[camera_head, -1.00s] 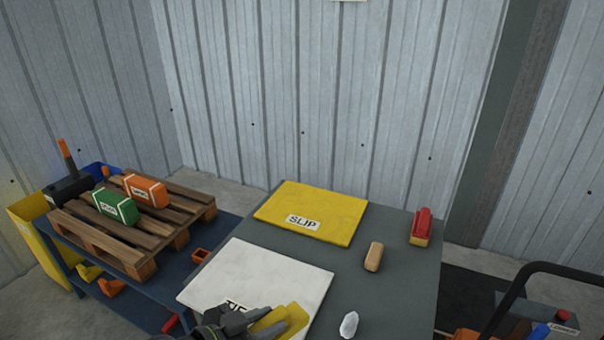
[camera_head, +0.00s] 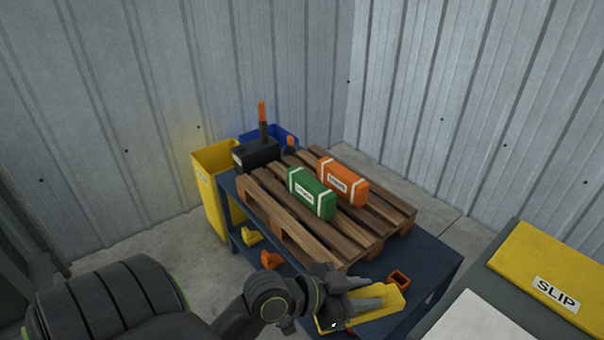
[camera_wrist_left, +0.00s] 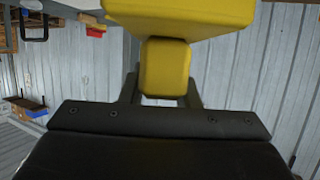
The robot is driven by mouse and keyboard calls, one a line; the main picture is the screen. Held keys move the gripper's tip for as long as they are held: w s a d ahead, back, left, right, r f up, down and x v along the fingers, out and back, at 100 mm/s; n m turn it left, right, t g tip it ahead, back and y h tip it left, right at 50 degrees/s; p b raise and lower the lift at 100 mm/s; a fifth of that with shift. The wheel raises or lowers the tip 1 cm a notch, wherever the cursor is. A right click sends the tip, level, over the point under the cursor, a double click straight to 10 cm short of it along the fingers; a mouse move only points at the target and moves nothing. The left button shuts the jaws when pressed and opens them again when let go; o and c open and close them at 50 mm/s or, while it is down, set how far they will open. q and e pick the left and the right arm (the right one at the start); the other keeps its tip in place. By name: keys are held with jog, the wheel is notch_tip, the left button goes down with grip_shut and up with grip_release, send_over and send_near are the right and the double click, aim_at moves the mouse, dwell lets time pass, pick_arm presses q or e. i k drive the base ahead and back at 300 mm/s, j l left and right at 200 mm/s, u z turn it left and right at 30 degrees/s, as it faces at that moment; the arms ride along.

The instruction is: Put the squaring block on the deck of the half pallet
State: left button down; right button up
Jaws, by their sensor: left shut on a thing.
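The squaring block appears to be the yellow block (camera_head: 385,300) in my left gripper (camera_head: 362,294). The gripper is shut on it and holds it just in front of the half pallet's near right corner in the head view. In the left wrist view the yellow block (camera_wrist_left: 166,68) sits between the fingers, with a wider yellow part beyond. The half pallet (camera_head: 335,232) is wooden and slatted and lies on a blue bench. A green case (camera_head: 311,193) and an orange case (camera_head: 343,183) with white straps rest on its deck. My right gripper is out of view.
The deck's front left and right slats are bare. The blue bench (camera_head: 437,262) carries an orange open holder (camera_head: 398,279). A black box with an orange-tipped handle (camera_head: 257,155) stands behind the pallet. A yellow bin (camera_head: 218,160) stands left. A grey table with a yellow SLIP board (camera_head: 550,270) is right.

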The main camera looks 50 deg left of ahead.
aim_at(283, 164)
jog(key=j, duration=0.7)
jog(key=i+j, duration=0.15)
jog(key=j, duration=1.25)
jog(key=i+j, duration=0.4)
jog(key=j, duration=0.15)
jog(key=i+j, duration=0.4)
jog(key=j, duration=0.15)
jog(key=u, duration=0.05)
